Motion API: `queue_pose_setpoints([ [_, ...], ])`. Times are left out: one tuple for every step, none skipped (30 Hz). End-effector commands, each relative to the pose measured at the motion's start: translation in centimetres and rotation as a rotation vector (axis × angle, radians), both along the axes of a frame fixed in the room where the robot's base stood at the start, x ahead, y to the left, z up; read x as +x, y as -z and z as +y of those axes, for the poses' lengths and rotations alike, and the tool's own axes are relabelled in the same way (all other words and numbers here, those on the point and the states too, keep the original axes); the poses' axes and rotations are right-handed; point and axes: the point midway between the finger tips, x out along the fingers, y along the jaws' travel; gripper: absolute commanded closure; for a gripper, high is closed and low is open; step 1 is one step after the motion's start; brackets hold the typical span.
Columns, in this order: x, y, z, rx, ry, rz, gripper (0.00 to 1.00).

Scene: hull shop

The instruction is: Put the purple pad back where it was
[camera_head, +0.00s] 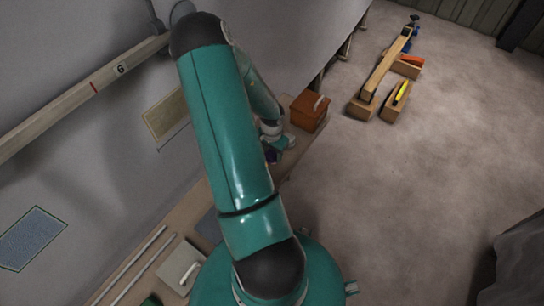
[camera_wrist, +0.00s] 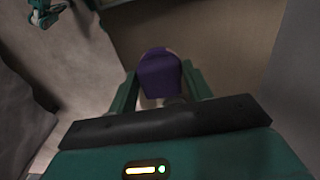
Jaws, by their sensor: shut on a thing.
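The purple pad (camera_wrist: 160,75) shows in the wrist view between the two fingers of my gripper (camera_wrist: 160,90), which is shut on it. In the head view only a small dark purple bit of the pad (camera_head: 271,155) shows at the end of my arm. My gripper (camera_head: 275,146) there is beside the wooden shelf along the wall, near an orange-brown box. My arm hides much of the shelf, and I cannot tell whether the pad touches anything below it.
The orange-brown box (camera_head: 309,111) stands on the shelf just right of my gripper. A framed board (camera_head: 165,116) and a blue panel (camera_head: 33,238) are on the wall. Wooden beams (camera_head: 387,65) lie on the floor at the upper right. The floor at right is mostly clear.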

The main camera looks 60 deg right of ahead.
Motion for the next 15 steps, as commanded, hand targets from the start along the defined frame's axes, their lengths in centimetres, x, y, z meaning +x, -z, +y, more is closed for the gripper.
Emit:
queue_pose_setpoints([
  [0.1,0.3,-0.2,0.000,0.000,0.001,0.70],
  [0.1,0.5,-0.4,0.001,0.000,0.001,0.70],
  [0.2,0.7,-0.6,0.000,0.000,0.000,0.70],
  [0.3,0.9,-0.7,0.000,0.000,0.000,0.70],
  [0.4,1.2,-0.9,0.001,0.001,0.000,0.70],
  [0.3,1.9,-0.8,0.003,0.001,0.002,0.70],
  [0.3,2.4,-0.8,0.003,0.002,0.002,0.70],
  [0.3,2.8,-0.8,0.003,0.003,0.001,0.70],
  [0.3,3.4,-0.8,0.003,0.002,0.001,0.70],
  [0.3,3.7,-0.8,0.002,0.001,0.001,0.70],
  [0.3,3.9,-0.8,0.001,0.001,0.000,0.70],
  [0.3,4.0,-0.8,0.001,0.002,0.000,0.70],
  [0.3,4.0,-0.8,0.000,0.002,0.000,0.70],
  [0.4,4.0,-0.8,0.000,0.001,-0.001,0.70],
  [0.4,4.0,-0.8,0.000,0.001,-0.001,0.70],
])
